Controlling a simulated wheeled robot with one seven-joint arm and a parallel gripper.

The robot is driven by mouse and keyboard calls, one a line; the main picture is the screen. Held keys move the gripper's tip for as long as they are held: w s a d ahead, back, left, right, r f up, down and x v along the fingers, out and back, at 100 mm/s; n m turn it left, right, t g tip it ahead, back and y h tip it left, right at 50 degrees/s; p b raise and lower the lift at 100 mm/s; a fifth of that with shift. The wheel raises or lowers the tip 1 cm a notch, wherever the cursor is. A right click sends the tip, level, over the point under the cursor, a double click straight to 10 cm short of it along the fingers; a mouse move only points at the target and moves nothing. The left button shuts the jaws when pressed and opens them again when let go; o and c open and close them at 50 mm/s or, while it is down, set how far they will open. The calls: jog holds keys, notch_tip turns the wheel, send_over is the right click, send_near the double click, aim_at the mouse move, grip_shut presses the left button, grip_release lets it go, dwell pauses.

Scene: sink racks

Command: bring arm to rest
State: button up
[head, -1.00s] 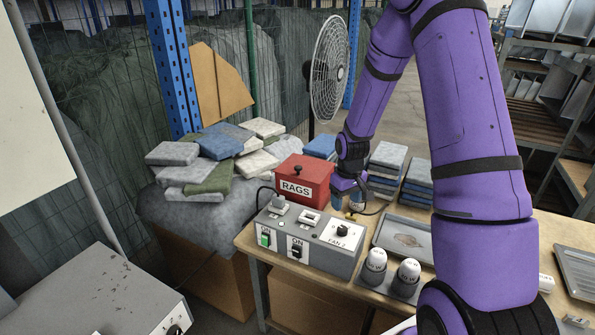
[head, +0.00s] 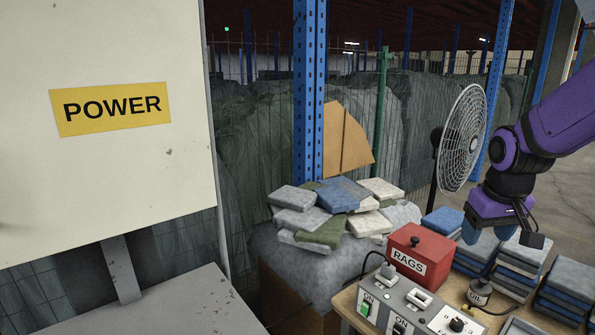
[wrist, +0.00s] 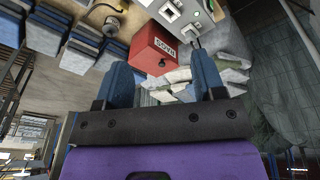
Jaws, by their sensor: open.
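My purple arm comes in from the right edge of the head view. My gripper (head: 492,232) hangs in the air at its end, above the bench, in front of the fan and to the right of the red RAGS box (head: 418,252). In the wrist view my gripper (wrist: 164,76) shows two blue fingers spread wide apart with nothing held between them. The red box (wrist: 153,48) shows beyond the fingers there, apart from them.
A standing fan (head: 463,138) is close behind my gripper. Stacks of folded cloths (head: 520,262), an oil can (head: 479,291) and a grey switch panel (head: 425,312) cover the bench. A cloth heap (head: 335,212) and a POWER cabinet (head: 110,180) are left.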

jog(key=s+a+r+t, duration=0.1)
jog(key=s+a+r, duration=0.2)
jog(key=s, duration=0.6)
jog(key=s+a+r+t, duration=0.1)
jog(key=s+a+r, duration=0.2)
jog(key=s+r, duration=0.4)
jog(key=shift+s+r+t+y, duration=0.3)
jog(key=shift+s+t+y, duration=0.1)
jog(key=shift+s, duration=0.8)
